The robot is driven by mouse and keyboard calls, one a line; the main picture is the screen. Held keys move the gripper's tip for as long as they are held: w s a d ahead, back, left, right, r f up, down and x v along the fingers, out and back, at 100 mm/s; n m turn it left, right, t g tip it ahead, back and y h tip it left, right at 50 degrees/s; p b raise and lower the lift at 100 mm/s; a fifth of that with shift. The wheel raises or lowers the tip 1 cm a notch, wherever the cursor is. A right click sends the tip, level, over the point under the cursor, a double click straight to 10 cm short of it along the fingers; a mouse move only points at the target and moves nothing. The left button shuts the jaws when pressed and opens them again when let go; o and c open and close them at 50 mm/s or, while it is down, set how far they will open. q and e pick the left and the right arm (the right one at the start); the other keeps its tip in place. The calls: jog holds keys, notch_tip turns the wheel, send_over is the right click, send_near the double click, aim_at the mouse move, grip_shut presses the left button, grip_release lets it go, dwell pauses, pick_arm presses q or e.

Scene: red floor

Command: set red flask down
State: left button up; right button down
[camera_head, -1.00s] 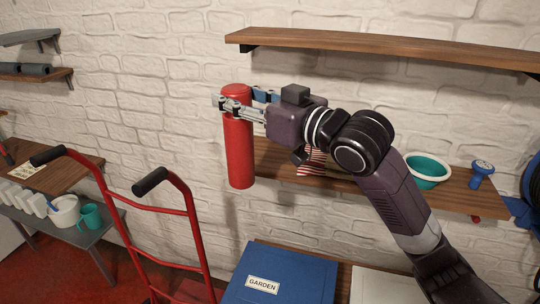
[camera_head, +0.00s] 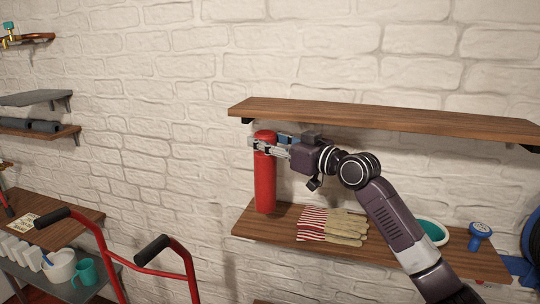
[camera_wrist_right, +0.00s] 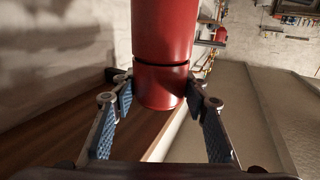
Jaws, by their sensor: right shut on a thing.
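The red flask (camera_head: 265,187) is a tall upright cylinder at the left end of the lower wooden shelf (camera_head: 285,234). My right gripper (camera_head: 264,146) reaches in from the right and is shut on the flask near its top. The flask's base appears at the shelf's surface; I cannot tell whether it bears on it. In the right wrist view the flask (camera_wrist_right: 165,35) fills the top middle, between the blue-padded fingers of the gripper (camera_wrist_right: 163,88). My left gripper is not in view.
Striped work gloves (camera_head: 332,224) lie right of the flask on the shelf. A teal bowl (camera_head: 432,231) and a blue-handled object (camera_head: 479,232) stand farther right. An upper shelf (camera_head: 380,121) hangs above. A red hand truck (camera_head: 115,270) stands at lower left.

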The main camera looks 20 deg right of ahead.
aim_at(265, 175)
jog(key=shift+w+d+r, duration=0.1)
jog(key=shift+w+d, duration=0.35)
jog(key=shift+w, duration=0.15)
jog(key=shift+w+d+r, duration=0.1)
jog(key=shift+w+d, duration=0.3)
jog(key=shift+w, duration=0.2)
jog(key=shift+w+f+p, duration=0.15)
jog(key=shift+f+p, duration=0.05)
jog(key=shift+p, duration=0.2)
notch_tip(265, 175, down, 7)
jog(key=p, duration=0.2)
jog(key=shift+w+d+p, duration=0.15)
jog(key=shift+p, duration=0.25)
jog(key=shift+r, duration=0.1)
jog(key=c, duration=1.1)
grip_release()
jog(key=shift+f, duration=0.2)
jog(key=shift+c, duration=0.2)
